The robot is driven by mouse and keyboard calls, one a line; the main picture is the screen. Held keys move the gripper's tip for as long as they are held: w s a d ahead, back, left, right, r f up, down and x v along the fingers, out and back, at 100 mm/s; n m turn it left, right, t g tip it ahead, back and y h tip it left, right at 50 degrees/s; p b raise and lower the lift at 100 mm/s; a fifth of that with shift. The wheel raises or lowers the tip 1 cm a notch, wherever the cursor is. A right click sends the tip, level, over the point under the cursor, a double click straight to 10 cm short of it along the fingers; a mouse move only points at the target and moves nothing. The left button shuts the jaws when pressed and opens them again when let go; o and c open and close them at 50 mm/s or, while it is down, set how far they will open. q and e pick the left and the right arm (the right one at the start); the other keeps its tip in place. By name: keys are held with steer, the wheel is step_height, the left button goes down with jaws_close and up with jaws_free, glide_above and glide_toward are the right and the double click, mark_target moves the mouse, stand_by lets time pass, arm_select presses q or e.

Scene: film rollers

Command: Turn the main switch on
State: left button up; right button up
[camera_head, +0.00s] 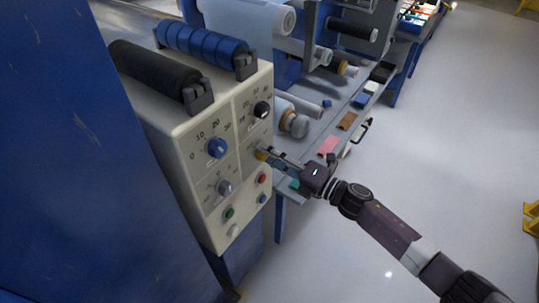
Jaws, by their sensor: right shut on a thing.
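A cream control panel (190,160) on the machine faces right. It carries a blue dial (216,148), a black dial (262,109), a grey knob (224,187) and several small buttons. My right gripper (266,155) reaches in from the lower right and touches the panel's right side, below the black dial. It is shut on a small switch knob there, mostly hidden by the fingers. I cannot read its label or tell its position. My left gripper is not in view.
A green button (229,213) and a red button (262,179) sit below the gripper. A black roller (152,66) and a blue roller (205,46) lie on top. A grey shelf (330,128) with small items stands behind my right arm. The floor (440,130) at right is clear.

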steer(key=o, duration=1.2)
steer(key=shift+c, duration=0.2)
steer(key=v, duration=1.2)
